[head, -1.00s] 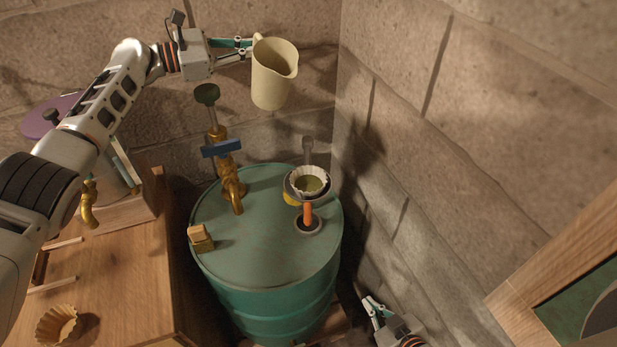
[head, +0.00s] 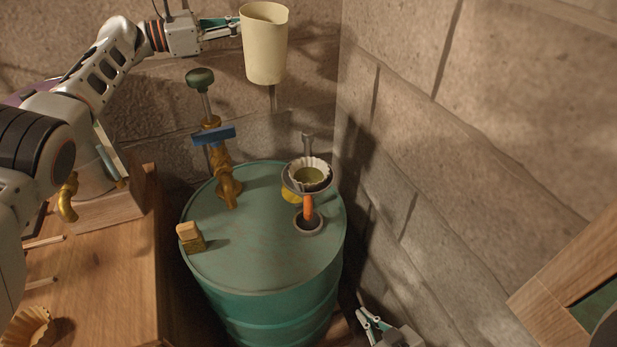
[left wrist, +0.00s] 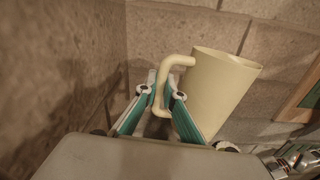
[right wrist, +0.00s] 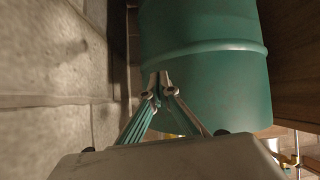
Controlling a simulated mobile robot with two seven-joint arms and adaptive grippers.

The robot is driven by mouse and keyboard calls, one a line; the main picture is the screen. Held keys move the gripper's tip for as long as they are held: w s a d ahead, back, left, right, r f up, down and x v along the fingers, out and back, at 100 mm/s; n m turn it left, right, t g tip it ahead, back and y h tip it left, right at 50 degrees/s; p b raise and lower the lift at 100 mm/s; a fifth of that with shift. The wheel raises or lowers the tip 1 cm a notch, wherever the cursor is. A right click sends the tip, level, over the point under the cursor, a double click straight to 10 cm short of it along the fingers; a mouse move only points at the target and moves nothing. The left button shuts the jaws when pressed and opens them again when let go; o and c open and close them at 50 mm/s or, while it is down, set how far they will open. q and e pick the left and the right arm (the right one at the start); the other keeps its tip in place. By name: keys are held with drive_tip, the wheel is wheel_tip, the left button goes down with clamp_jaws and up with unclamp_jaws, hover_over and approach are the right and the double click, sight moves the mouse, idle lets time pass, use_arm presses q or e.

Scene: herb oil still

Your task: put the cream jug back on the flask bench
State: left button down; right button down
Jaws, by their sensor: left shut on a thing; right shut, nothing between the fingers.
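The cream jug (head: 264,48) is held upright in the air near the back corner, above the level of the green drum. My left gripper (head: 236,27) is shut on its handle; the handle (left wrist: 170,82) shows between the fingers in the left wrist view, with the jug body (left wrist: 217,92) to the right. My right gripper (head: 366,321) is low at the right of the drum, shut and empty. In the right wrist view its fingertips (right wrist: 158,82) are together in front of the drum's side. I cannot make out which surface is the flask bench.
The green drum (head: 262,255) carries a brass valve (head: 224,175), a filter holder with a white paper filter (head: 309,175) and a small wooden block (head: 190,237). A wooden bench (head: 105,290) is at the left. Stone walls meet close behind the jug.

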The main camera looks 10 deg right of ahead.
use_arm(q)
drive_tip(key=shift+w+a+f+n+b, duration=0.1)
drive_tip(key=shift+w+f+n+b, duration=0.25)
drive_tip(key=shift+b, duration=0.55)
drive_tip(key=shift+n+b, duration=0.25)
drive_tip(key=shift+b, duration=0.05)
use_arm(e)
drive_tip(key=f, duration=0.4)
drive_tip(key=shift+s+d, duration=0.35)
